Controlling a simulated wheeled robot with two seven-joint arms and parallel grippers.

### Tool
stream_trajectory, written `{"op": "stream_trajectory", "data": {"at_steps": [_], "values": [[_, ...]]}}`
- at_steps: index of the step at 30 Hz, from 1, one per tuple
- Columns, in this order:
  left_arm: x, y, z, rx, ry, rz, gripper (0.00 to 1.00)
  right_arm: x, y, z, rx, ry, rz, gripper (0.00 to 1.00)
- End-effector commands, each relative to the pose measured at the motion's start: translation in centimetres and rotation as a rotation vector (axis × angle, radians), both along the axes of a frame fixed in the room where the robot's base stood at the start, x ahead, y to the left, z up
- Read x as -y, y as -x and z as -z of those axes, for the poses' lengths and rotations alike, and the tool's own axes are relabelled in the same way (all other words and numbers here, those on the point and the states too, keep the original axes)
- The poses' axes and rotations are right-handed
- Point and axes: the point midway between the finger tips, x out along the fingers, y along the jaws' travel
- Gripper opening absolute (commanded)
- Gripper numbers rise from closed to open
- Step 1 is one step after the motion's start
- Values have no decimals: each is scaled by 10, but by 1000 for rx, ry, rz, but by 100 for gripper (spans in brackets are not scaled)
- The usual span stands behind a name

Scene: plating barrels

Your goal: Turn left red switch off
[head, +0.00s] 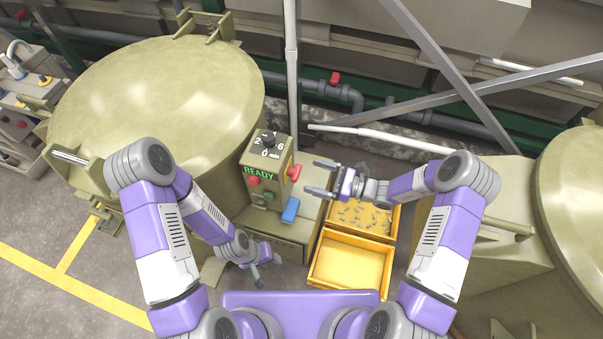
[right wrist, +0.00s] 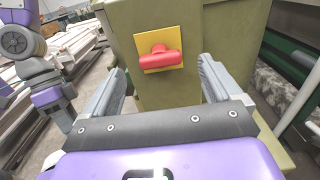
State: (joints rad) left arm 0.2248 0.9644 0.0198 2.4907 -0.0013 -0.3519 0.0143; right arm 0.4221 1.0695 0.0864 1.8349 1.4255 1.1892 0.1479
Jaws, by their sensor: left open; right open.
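A red switch (head: 294,172) sits on the right side of the control box (head: 268,160) by the left barrel. In the right wrist view the same red switch (right wrist: 161,58) is a T-shaped handle on a yellow plate (right wrist: 182,43), with its bar lying roughly level. My right gripper (head: 313,177) is open just right of the switch and faces it. Its fingers are apart in the right wrist view (right wrist: 160,85), with the switch beyond them, not touched. My left gripper (head: 266,272) is open and empty, low in front of the box's base.
The box's front has a dial (head: 268,140), a green READY display (head: 258,171), a red button (head: 253,182) and a blue part (head: 290,210) beside it. Yellow bins (head: 349,283) stand below my right gripper. A large barrel (head: 160,100) is at left. A red valve (head: 335,78) is behind.

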Motion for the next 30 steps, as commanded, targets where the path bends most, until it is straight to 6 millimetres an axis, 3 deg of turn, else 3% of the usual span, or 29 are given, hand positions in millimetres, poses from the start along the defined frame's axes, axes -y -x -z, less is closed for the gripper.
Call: {"op": "stream_trajectory", "data": {"at_steps": [3, 9, 20, 30], "values": [[0, 0, 6, 0, 0, 0, 43, -21, -6, 1, 0, 0, -4, 92], [0, 0, 10, 0, 0, 0, 43, -44, -13, 1, 0, 1, -4, 92], [0, 0, 10, 0, 0, 0, 43, -50, -15, 1, -1, 3, -2, 92], [0, 0, 10, 0, 0, 0, 43, -49, -15, 1, -1, 3, -3, 41]]}}
